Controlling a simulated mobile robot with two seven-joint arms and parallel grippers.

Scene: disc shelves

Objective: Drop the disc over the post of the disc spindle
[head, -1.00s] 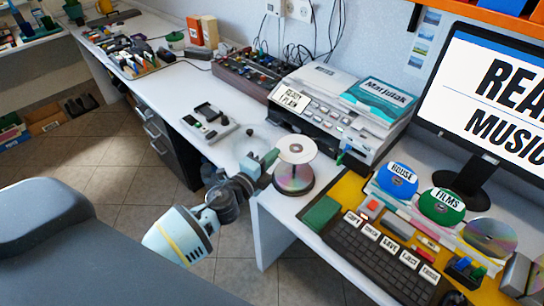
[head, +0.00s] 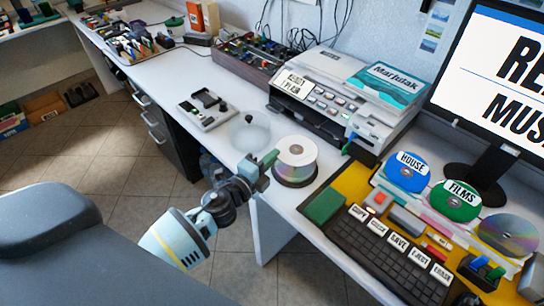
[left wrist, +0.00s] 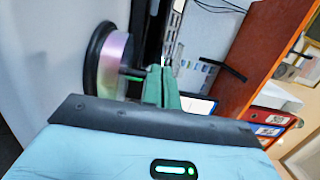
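The disc spindle (head: 293,179) stands on the white desk with a stack of discs on its dark base. The disc (head: 289,153), with a white top, lies on the stack around the post (head: 296,150). In the left wrist view the stack (left wrist: 113,64) shows from the side, with the dark post standing out of it. My left gripper (head: 268,160) is just left of the stack. Its green fingers (left wrist: 162,85) show a narrow gap with no disc visible between them. My right gripper is in neither view.
A clear dome cover (head: 250,132) stands on the desk left of the spindle. A printer-like machine (head: 325,100) is behind it. A yellow mat (head: 350,183) with a keyboard (head: 385,250) lies to the right. The desk's front edge is close to the spindle.

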